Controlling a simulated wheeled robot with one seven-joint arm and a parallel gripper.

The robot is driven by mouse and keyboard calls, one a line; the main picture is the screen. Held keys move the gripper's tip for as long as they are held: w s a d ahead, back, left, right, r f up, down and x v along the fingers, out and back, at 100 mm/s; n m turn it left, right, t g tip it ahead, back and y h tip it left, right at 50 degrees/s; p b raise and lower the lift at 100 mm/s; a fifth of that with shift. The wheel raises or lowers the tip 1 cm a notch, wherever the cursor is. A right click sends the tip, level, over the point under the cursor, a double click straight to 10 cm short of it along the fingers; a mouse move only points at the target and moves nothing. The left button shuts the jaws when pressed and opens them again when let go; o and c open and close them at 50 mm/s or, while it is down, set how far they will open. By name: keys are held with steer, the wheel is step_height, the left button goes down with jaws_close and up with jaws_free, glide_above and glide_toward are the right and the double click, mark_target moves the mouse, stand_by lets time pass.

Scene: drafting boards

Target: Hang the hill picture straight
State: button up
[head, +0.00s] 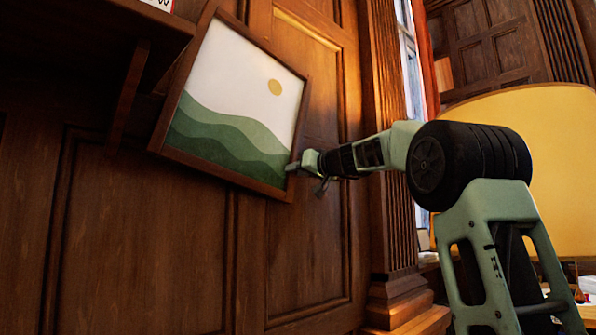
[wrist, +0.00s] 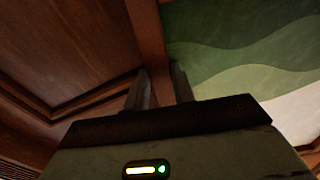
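The hill picture (head: 238,95) hangs on the wood-panelled wall in the head view. It shows green hills, a pale sky and a yellow sun in a dark brown frame. It is tilted clockwise, with its right side lower. My gripper (head: 293,167) is at the frame's right edge, just above the lower right corner. In the wrist view, the two fingers (wrist: 163,85) stand on either side of the frame's rail (wrist: 148,35), with little gap, and look shut on it. The green painted face (wrist: 225,55) lies to the right there. The picture's hanger is hidden.
A dark wooden shelf (head: 100,20) with a bracket (head: 128,95) stands close to the picture's upper left. A fluted wooden column (head: 392,150) and a window (head: 410,60) are to the right. A large yellow panel (head: 560,150) stands behind my arm. The wall below the picture is clear.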

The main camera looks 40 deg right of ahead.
steer(key=d+r+n, duration=0.1)
steer(key=d, duration=0.2)
steer(key=d+r, duration=0.1)
steer(key=d, duration=0.2)
steer(key=d+r+n, duration=0.1)
steer(key=d, duration=0.2)
steer(key=shift+w+r+n+p, duration=0.15)
steer(key=shift+r+n+p, duration=0.1)
steer(key=shift+n+p, duration=0.1)
jaws_close()
steer(key=o, duration=1)
jaws_free()
steer(key=shift+f, duration=0.1)
steer(key=s+b, duration=0.2)
steer(key=s, duration=0.3)
steer(key=s+b, duration=0.3)
steer(key=s, duration=0.3)
steer(key=s+b, duration=0.3)
steer(key=s, duration=0.3)
steer(key=shift+s+d, duration=0.2)
steer(key=shift+d, duration=0.05)
